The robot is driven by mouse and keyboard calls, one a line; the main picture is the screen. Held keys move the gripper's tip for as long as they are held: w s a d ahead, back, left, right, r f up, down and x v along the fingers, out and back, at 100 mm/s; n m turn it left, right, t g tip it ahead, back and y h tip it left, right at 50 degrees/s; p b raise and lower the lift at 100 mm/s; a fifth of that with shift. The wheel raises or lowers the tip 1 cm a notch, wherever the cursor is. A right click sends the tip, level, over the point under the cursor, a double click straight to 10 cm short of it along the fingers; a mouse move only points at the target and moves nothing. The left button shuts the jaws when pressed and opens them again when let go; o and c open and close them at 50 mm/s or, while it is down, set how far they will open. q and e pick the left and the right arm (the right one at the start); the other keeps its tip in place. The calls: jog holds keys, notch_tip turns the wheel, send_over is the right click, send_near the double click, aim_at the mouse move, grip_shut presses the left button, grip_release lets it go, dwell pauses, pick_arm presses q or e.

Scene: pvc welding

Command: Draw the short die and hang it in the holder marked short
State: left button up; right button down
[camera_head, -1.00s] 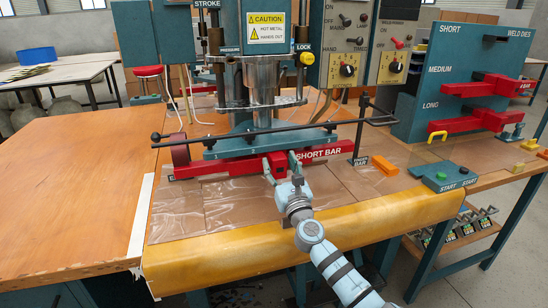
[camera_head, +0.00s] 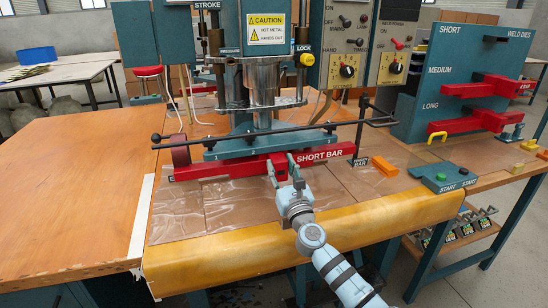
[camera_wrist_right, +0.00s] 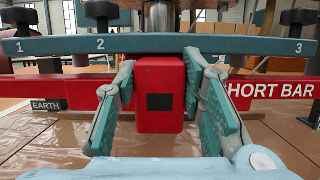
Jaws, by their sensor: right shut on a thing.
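The red die labelled SHORT BAR (camera_head: 322,152) lies under the press head, below the teal bar numbered 1, 2, 3 (camera_wrist_right: 150,45). Its red block (camera_wrist_right: 160,120) with a dark square faces me. My right gripper (camera_head: 282,168) is shut on this block, one finger on each side; its teal pads (camera_wrist_right: 160,115) flank the block in the wrist view. The die is still in the press. The weld-dies rack (camera_head: 425,65) stands at the right. Its dark holder beside the SHORT label (camera_head: 495,39) is bare. My left gripper is out of view.
Red dies hang in the MEDIUM (camera_head: 500,85) and LONG (camera_head: 480,121) rows. A dark rod (camera_head: 245,129) crosses in front of the press to an upright post (camera_head: 361,130). An orange block (camera_head: 385,166) and a start-button box (camera_head: 443,177) lie to the right.

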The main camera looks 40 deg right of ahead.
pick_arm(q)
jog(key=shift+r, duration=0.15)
pick_arm(e)
jog(key=shift+s+a, duration=0.1)
jog(key=shift+s, duration=0.15)
jog(key=shift+s+a+p, duration=0.25)
jog(key=shift+s+p, duration=0.1)
jog(key=shift+s, duration=0.35)
jog(key=shift+s+a+p, duration=0.2)
jog(key=shift+s+p, duration=0.1)
jog(key=shift+s, duration=0.35)
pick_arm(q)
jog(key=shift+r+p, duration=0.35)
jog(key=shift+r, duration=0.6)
pick_arm(e)
jog(key=s, duration=0.1)
jog(key=s+a, duration=0.1)
jog(key=shift+s, duration=0.3)
jog(key=shift+w+d, duration=0.2)
jog(key=shift+w, duration=0.15)
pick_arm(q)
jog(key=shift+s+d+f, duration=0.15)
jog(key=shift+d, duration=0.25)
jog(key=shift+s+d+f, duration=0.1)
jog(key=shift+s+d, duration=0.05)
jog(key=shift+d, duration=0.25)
pick_arm(e)
jog(key=shift+w, duration=0.15)
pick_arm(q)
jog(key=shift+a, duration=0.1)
